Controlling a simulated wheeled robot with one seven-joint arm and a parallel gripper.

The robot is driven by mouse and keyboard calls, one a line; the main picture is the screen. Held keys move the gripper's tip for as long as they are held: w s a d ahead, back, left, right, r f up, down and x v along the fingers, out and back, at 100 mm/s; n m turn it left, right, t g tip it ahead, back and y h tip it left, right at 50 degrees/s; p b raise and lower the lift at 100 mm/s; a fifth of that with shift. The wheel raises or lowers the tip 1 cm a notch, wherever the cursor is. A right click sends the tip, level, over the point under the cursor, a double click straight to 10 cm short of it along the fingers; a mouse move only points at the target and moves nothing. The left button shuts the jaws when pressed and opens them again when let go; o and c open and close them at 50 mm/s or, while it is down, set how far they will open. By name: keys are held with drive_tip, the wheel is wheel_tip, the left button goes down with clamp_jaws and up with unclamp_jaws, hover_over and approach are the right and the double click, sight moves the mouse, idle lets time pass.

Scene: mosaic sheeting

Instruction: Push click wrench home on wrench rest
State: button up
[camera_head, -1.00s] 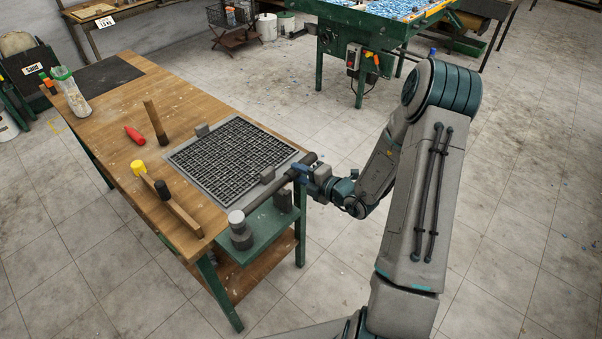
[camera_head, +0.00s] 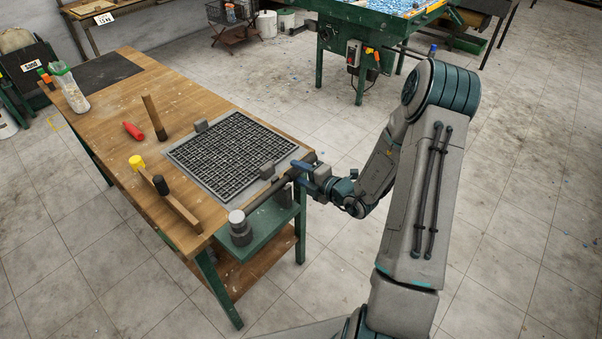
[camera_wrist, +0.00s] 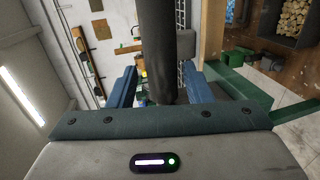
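The click wrench (camera_head: 262,194) is a long dark bar along the near edge of the workbench. Its pale round end (camera_head: 236,216) sits at the grey cylindrical post of the wrench rest (camera_head: 241,236). A dark block (camera_head: 283,197) stands under the bar on the green shelf. My gripper (camera_head: 303,177) is at the bar's far end, with its blue fingers apart. In the wrist view the dark handle (camera_wrist: 158,50) runs between the two fingers (camera_wrist: 158,88), with a gap visible on each side. The handle's far end is hidden by the gripper in the head view.
A dark grid mosaic sheet in a grey frame (camera_head: 206,190) lies beside the wrench.

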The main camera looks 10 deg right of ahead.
drive_tip(key=shift+o, duration=0.3)
drive_tip(key=shift+s, duration=0.1)
drive_tip(key=shift+s+d, duration=0.25)
drive_tip(key=b+v, duration=0.2)
drive_tip(key=v, duration=1.1)
drive_tip(key=shift+a+r, duration=0.1)
drive_tip(key=shift+r, duration=0.05)
drive_tip(key=s+a+r+n+g+y, duration=0.1)
drive_tip(key=s+a+r+n+g, duration=0.4)
drive_tip(key=n, duration=0.8)
drive_tip(key=s+a+r+n+g, duration=0.3)
drive_tip(key=s+a+n+g, duration=0.4)
drive_tip(key=n, duration=0.6)
drive_tip(key=s+d+r+n+t+h, duration=0.2)
drive_tip(key=r+n+h, duration=0.6)
drive_tip(key=n, duration=1.2)
drive_tip(key=s+d+h, duration=0.1)
drive_tip(key=s+d, duration=0.1)
drive_tip(key=shift+s+n+t, duration=0.3)
drive_tip(key=shift+s, duration=0.1)
